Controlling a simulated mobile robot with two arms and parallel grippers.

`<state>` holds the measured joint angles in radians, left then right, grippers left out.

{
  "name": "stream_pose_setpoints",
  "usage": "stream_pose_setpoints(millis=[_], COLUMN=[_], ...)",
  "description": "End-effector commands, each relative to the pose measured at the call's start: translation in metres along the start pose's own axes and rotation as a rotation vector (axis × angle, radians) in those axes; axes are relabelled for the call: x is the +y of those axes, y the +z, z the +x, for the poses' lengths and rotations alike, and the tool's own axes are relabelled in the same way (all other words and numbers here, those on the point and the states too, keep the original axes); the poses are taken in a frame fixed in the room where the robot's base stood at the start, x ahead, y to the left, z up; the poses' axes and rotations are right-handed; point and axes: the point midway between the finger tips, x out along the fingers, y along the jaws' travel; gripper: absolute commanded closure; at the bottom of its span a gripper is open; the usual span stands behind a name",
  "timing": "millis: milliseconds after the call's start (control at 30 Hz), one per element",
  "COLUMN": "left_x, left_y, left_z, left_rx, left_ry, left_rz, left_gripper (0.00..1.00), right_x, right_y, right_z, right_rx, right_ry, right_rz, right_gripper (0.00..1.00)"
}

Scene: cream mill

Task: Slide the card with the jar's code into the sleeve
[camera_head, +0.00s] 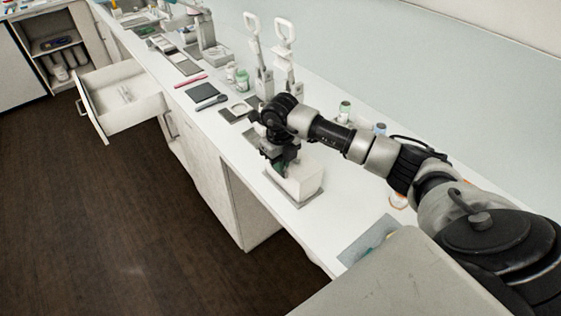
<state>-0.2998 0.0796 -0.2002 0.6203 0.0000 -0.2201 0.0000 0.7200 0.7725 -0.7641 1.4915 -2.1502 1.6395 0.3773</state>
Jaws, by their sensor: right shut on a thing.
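My right gripper (283,162) reaches down over the middle of the counter, at the near left corner of a white box (308,178). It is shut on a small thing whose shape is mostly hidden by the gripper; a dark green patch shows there. I cannot tell whether it is a card. Two small jars (242,79) stand farther back. A green-topped jar (344,109) and a blue-topped jar (380,129) stand behind my right arm. Codes are too small to read, and I cannot pick out the sleeve. My left gripper is not in view.
The white box stands on a grey mat (296,202). Tall white-handled tools (285,57), a dark flat pad (204,92) and a pink stick (190,81) lie or stand farther back. A drawer (133,118) is pulled out at left. The counter right of the box is mostly clear.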

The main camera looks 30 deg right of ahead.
Motion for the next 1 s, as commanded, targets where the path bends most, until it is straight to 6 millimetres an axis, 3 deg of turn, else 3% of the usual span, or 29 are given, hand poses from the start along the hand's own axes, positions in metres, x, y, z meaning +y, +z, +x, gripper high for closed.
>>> stream_pose_setpoints(millis=[867, 900, 1000], left_x=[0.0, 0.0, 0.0], left_y=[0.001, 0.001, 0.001], left_z=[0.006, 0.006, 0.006], left_rx=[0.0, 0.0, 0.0], left_ry=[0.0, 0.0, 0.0], left_rz=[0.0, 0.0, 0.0], left_gripper=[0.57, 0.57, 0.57], right_x=[0.001, 0.001, 0.0], right_y=[-0.003, -0.004, -0.004], right_z=[0.011, 0.011, 0.012], right_rx=[0.014, 0.014, 0.015], right_ry=[-0.002, -0.002, -0.002], right_rz=[-0.001, -0.001, -0.001], right_gripper=[1.0, 0.88, 0.73])
